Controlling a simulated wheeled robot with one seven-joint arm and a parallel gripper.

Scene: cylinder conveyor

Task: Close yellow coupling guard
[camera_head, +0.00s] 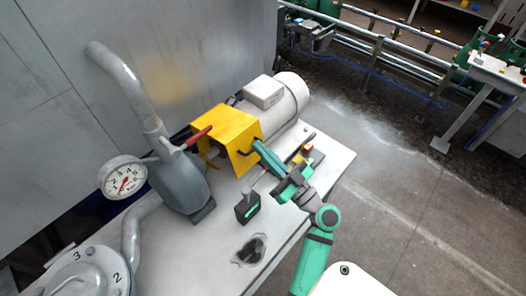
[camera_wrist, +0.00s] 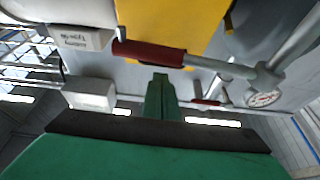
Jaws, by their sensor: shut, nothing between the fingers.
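The yellow coupling guard (camera_head: 228,124) is a box-like cover between the grey pump (camera_head: 178,186) and the motor (camera_head: 288,100) in the head view. I cannot tell whether it is fully seated. Its yellow surface also fills the top of the wrist view (camera_wrist: 155,22). My gripper (camera_head: 258,146) is at the guard's right side, its tips close to or touching the yellow panel; contact is unclear. In the wrist view my gripper (camera_wrist: 160,78) is shut and empty, pointing towards the yellow surface. A red-handled lever (camera_head: 198,136) is left of the guard and crosses in front of it in the wrist view (camera_wrist: 150,53).
A pressure gauge (camera_head: 123,178) and a curved grey pipe (camera_head: 118,75) are left of the guard. A small dark box with a green display (camera_head: 248,208) stands on the grey bench (camera_head: 200,250) below my arm. Open floor (camera_head: 400,190) lies to the right.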

